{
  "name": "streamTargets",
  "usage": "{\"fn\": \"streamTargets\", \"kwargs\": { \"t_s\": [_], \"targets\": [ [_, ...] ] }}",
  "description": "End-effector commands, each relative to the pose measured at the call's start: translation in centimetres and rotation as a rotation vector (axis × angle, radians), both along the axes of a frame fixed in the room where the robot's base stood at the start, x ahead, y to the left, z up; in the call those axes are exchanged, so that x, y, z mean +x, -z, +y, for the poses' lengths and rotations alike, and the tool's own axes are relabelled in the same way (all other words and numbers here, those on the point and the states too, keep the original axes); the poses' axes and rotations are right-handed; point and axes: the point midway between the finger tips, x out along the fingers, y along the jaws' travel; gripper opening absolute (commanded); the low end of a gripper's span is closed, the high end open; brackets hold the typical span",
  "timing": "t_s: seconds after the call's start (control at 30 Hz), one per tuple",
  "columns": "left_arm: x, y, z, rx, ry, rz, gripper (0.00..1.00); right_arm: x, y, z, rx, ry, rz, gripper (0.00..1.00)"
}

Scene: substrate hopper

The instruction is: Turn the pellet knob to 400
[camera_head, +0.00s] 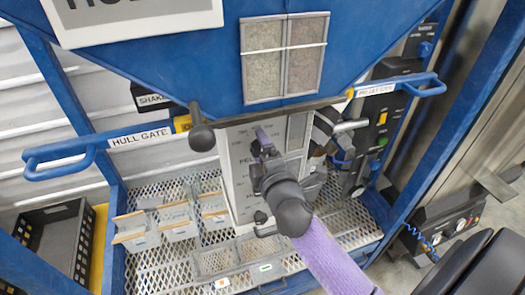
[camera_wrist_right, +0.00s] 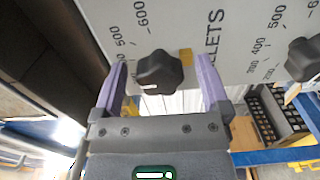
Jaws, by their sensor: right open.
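A grey dial panel (camera_head: 240,190) hangs under the blue hopper; its scale numbers and the word PELLETS also show on it in the wrist view (camera_wrist_right: 215,90). My right gripper (camera_head: 262,140) is at the panel. In the wrist view its purple fingers (camera_wrist_right: 160,62) are open, one on each side of a black lobed knob (camera_wrist_right: 160,72), with gaps showing. A second black knob (camera_wrist_right: 303,58) is to the right. PELLETS is printed between the two knobs, with a 200, 400, 500 scale on the second knob's side. The pointer settings are unclear. My left gripper is out of view.
Blue handles stick out at the HULL GATE label (camera_head: 140,137) and the PELLET GATE label (camera_head: 378,88). Small bins (camera_head: 178,220) stand on the mesh shelf (camera_head: 155,265) below. A black crate (camera_head: 48,240) is at the left.

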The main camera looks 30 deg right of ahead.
Motion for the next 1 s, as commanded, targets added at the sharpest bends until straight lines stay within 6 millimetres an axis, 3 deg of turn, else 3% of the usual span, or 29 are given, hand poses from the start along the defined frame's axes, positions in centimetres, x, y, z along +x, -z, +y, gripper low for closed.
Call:
{"fn": "streamTargets", "kwargs": {
  "t_s": [0.13,0.4,0.5,1.0],
  "targets": [
    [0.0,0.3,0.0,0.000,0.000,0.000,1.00,-1.6,0.2,0.4,0.001,0.000,0.002,0.96],
    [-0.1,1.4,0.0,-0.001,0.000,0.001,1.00,-7.7,0.3,1.8,0.003,0.001,0.003,0.96],
    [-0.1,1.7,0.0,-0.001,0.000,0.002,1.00,-9.1,0.3,2.2,0.002,0.000,0.003,0.96],
    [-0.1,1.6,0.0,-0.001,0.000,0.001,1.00,-9.6,-0.1,2.3,0.000,0.001,0.000,0.96]
  ]
}}
